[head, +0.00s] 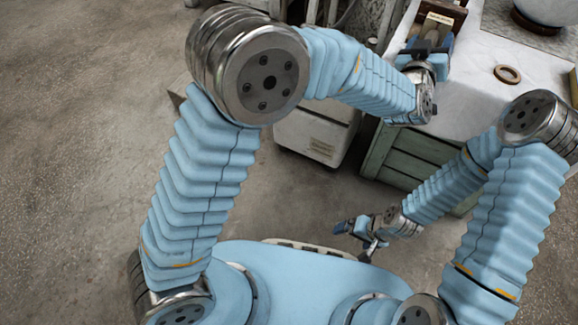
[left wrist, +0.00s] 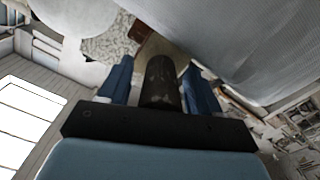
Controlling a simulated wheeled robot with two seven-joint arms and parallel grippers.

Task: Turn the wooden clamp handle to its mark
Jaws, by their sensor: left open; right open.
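The brown wooden clamp (head: 455,10) with a pale label stands at the top right of the head view, on the pale tabletop, partly hidden by my left gripper (head: 431,45). In the left wrist view a dark, worn cylinder (left wrist: 160,82), which looks like the clamp handle, lies between the two blue fingers. The fingers are open, one on each side, with visible gaps. The mark cannot be made out. My right gripper (head: 358,232) is open and empty, low over the floor in front of the green cabinet.
A wooden ring (head: 507,75) lies on the tabletop (head: 470,100) right of my left gripper. A white sphere (head: 548,8) sits on a dark stand at the back right. A green cabinet (head: 405,155) and a white box (head: 312,138) stand below. The floor at left is clear.

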